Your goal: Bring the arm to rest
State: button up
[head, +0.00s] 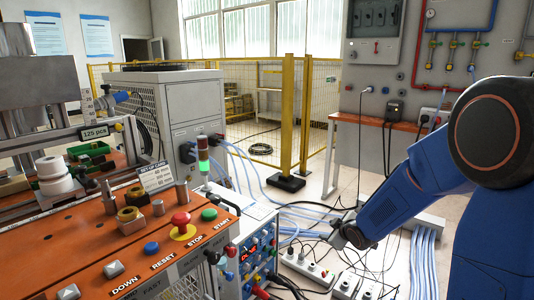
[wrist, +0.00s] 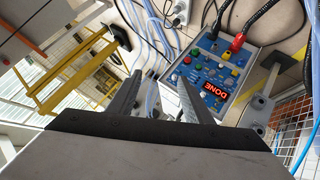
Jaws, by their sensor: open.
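My arm, blue with a dark round joint cover, reaches in from the right side of the head view. My gripper (head: 345,234) hangs at its end, above the cables and power strips and right of the control box. In the wrist view my gripper (wrist: 158,80) shows two grey fingers spread apart, with nothing between them. The control box (wrist: 212,75) with coloured buttons and a red DONE display lies beyond the fingers, to the right; it also shows in the head view (head: 262,262). I cannot tell the exact distance from the fingers to the box.
An orange workbench (head: 95,255) with a red stop button (head: 181,220) fills the left. A power strip (head: 308,266) and blue hoses (head: 424,262) lie below my gripper. A yellow fence post (head: 288,120), a chiller cabinet (head: 180,108) and an orange-topped table (head: 378,124) stand behind.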

jog(key=s+d+r+m+g+h, duration=0.1)
jog(key=s+d+r+m, duration=0.1)
jog(key=s+r, duration=0.25)
jog(key=s+d+r+m+h, duration=0.1)
jog(key=s+d+r, duration=0.2)
jog(key=s, duration=0.2)
jog(key=s+r+m+g, duration=0.2)
jog(key=s+m, duration=0.1)
jog(key=s, duration=1.3)
jog(key=s+r+m+g, duration=0.2)
jog(key=s+r+m, duration=0.1)
jog(key=s, duration=1.4)
jog(key=shift+s+d+r+m+g, duration=0.15)
jog(key=shift+d+r+m+g, duration=0.15)
jog(key=shift+m, duration=0.5)
